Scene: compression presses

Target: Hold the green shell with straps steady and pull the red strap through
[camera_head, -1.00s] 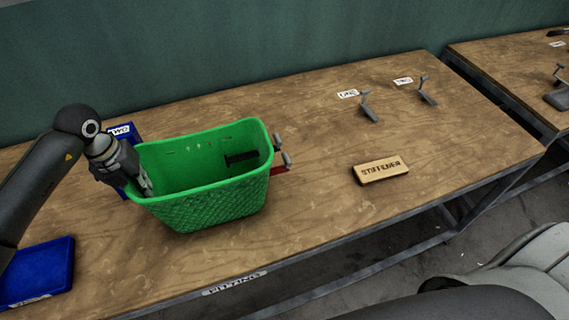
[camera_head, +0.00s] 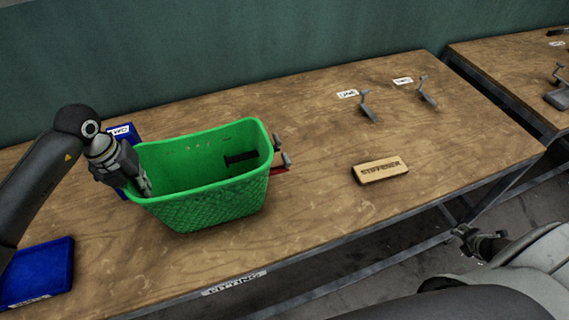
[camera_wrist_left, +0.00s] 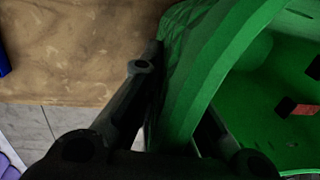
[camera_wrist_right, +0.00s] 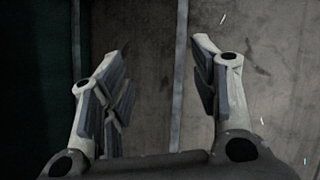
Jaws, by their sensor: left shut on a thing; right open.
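The green shell (camera_head: 205,205) stands upright on the wooden bench, like an open basket. My left gripper (camera_head: 143,186) is shut on its left rim; in the left wrist view its fingers (camera_wrist_left: 175,110) straddle the green wall (camera_wrist_left: 205,75). A dark strap piece (camera_head: 241,158) lies against the shell's inner right wall. The red strap (camera_head: 279,170) shows outside the shell's right end, beside small grey fittings (camera_head: 281,150). A small red patch (camera_wrist_left: 286,107) shows inside in the left wrist view. My right gripper (camera_head: 468,236) is open and empty, beyond the bench's front edge; its fingers (camera_wrist_right: 158,75) are apart.
A wooden block marked "STIFFENER" (camera_head: 380,170) lies right of the shell. Two grey hooks (camera_head: 369,107) (camera_head: 428,92) with white labels stand farther back. Blue containers (camera_head: 38,272) (camera_head: 124,134) are at the left. Bench space between shell and block is clear. A second bench (camera_head: 510,60) is at right.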

